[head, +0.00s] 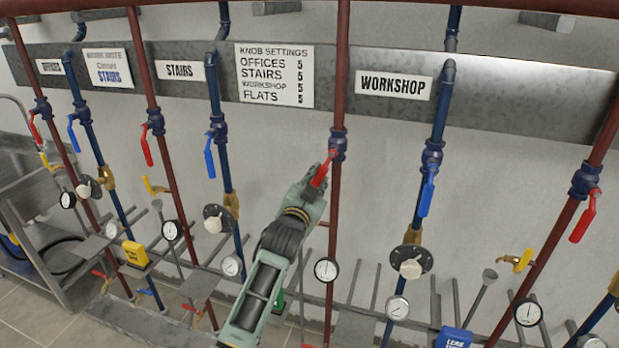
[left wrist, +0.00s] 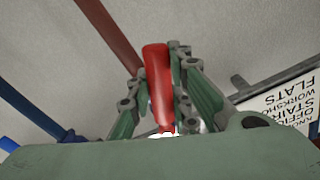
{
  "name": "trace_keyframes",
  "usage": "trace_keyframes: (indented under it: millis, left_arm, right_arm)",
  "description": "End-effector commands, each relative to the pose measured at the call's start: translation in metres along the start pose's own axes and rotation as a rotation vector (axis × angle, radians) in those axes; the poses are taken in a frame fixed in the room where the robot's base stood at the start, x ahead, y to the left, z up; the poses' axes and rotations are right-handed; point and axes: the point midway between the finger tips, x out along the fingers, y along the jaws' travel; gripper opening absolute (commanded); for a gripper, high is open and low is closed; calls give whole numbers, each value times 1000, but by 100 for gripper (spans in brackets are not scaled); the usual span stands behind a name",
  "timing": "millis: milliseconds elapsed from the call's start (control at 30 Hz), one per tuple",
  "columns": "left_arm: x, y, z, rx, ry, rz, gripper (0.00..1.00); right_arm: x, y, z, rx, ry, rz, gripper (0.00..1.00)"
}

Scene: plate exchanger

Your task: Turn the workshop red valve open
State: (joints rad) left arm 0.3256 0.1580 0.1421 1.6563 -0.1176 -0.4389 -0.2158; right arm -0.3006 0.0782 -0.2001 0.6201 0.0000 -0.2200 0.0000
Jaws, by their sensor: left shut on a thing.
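The workshop red valve has a red lever handle (head: 322,172) on a dark blue body (head: 338,143). It sits on the red pipe (head: 340,80) just left of the WORKSHOP sign (head: 393,84). My left gripper (head: 316,178) reaches up to it from below and is shut on the handle. In the left wrist view the red handle (left wrist: 158,85) stands between the fingers of the left gripper (left wrist: 165,80). The handle tilts slightly off the pipe, its lower end toward the left. The gripper hides part of the handle. My right gripper is not in view.
The blue pipe (head: 440,120) to the right carries a blue lever (head: 427,190) and a white knob (head: 411,268). A pressure gauge (head: 326,269) sits lower on the red pipe. Other red and blue pipes with levers stand on both sides. A metal cart (head: 40,240) is at far left.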

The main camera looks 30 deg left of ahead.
Motion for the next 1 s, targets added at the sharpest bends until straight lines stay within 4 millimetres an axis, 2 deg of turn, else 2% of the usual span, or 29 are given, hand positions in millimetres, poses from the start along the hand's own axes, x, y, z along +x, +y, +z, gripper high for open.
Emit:
trace_keyframes:
  millis: [33,200,500,1000]
  left_arm:
    - [0,7,3,-53,-6,5,0]
    - [0,20,1,-194,-7,5,0]
    - [0,34,-3,-369,-7,4,0]
    - [0,40,-6,-450,-7,4,0]
  right_arm:
    - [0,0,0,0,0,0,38]
    - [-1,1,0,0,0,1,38]
    - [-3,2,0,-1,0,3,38]
    - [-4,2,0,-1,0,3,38]
